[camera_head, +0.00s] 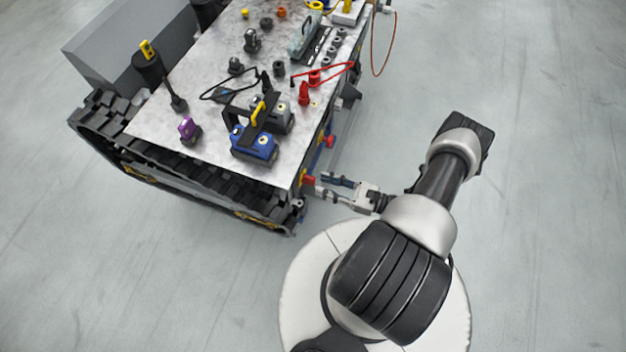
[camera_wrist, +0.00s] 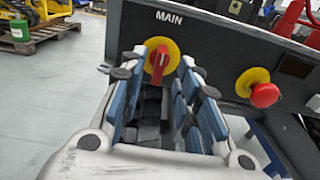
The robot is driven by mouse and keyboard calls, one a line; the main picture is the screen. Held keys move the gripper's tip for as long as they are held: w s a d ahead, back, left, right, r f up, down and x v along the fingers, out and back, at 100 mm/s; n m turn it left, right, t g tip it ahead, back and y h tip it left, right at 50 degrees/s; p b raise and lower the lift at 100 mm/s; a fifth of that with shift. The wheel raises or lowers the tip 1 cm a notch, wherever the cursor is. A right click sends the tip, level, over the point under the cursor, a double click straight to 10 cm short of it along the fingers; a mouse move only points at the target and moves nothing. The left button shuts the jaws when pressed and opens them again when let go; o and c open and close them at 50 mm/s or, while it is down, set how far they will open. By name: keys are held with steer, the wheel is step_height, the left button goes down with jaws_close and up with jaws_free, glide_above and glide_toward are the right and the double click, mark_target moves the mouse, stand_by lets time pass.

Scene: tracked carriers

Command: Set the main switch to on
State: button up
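The main switch (camera_wrist: 160,62) is a red handle on a yellow disc, under the word MAIN on a dark panel in the wrist view. Its handle stands close to upright, slightly tilted. My gripper (camera_wrist: 155,85) points at it with the blue-padded fingers apart, one on each side of the handle. I cannot tell whether the fingertips touch it. In the head view my gripper (camera_head: 328,187) reaches the near right corner of the tracked carrier, where a small red part of the switch (camera_head: 309,180) shows.
A red mushroom button on a yellow base (camera_wrist: 262,92) sits to the right of the switch. The carrier's top (camera_head: 215,75) bears several items, including a blue battery-like block (camera_head: 254,147) and red and black cables. Open floor (camera_head: 540,200) lies to the right.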

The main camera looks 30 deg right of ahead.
mark_target(315, 182)
steer(key=shift+x, duration=2.4)
jaws_close()
